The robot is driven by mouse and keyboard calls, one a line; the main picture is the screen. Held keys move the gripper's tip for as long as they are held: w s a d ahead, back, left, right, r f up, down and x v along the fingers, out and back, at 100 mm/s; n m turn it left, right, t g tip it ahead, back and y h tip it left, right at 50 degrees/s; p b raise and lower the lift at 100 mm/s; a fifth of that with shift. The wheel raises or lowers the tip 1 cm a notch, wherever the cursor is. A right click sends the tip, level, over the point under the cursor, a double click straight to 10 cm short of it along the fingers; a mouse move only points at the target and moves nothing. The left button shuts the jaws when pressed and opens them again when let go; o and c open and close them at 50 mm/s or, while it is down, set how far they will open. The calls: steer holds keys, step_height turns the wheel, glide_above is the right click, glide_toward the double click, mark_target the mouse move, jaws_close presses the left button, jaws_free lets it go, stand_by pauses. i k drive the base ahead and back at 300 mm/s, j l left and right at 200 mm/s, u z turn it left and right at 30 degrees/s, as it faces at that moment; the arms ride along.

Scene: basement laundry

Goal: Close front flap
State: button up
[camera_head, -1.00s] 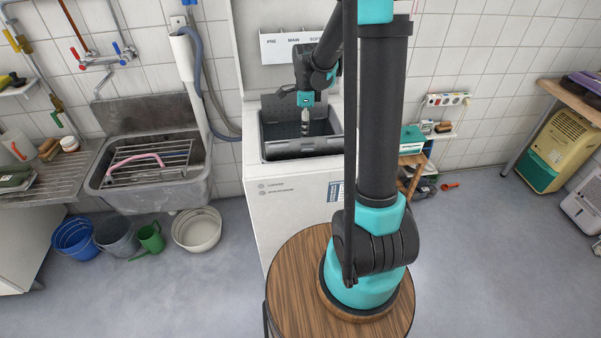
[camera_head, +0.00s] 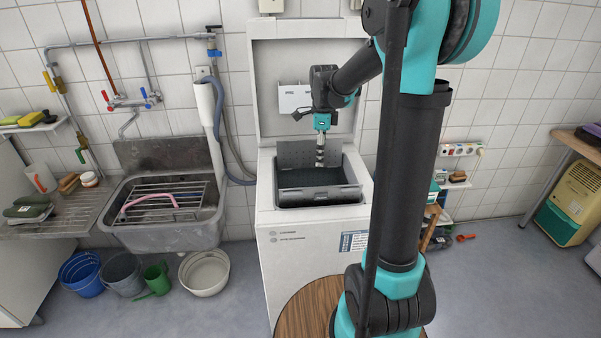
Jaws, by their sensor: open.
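A white top-loading washing machine (camera_head: 310,240) stands in the middle with its lid (camera_head: 308,70) raised. Its top opening shows a dark grey drum (camera_head: 318,178). A perforated grey flap (camera_head: 295,154) stands up at the back of the opening. A grey edge or panel (camera_head: 318,198) runs along the front; I cannot tell whether it is the front flap. My gripper (camera_head: 320,163) points down over the opening, in front of the perforated flap. It is open with nothing seen between its fingers. Any contact with a flap is too small to tell.
My arm hides the machine's right side. A sink (camera_head: 165,235) with a rack stands left. Buckets, including a white basin (camera_head: 204,273), sit on the floor. A round wooden surface (camera_head: 303,310) is under my arm's base. A dispenser panel (camera_head: 294,98) hangs inside the lid.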

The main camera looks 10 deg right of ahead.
mark_target(298, 198)
steer(key=l, duration=1.25)
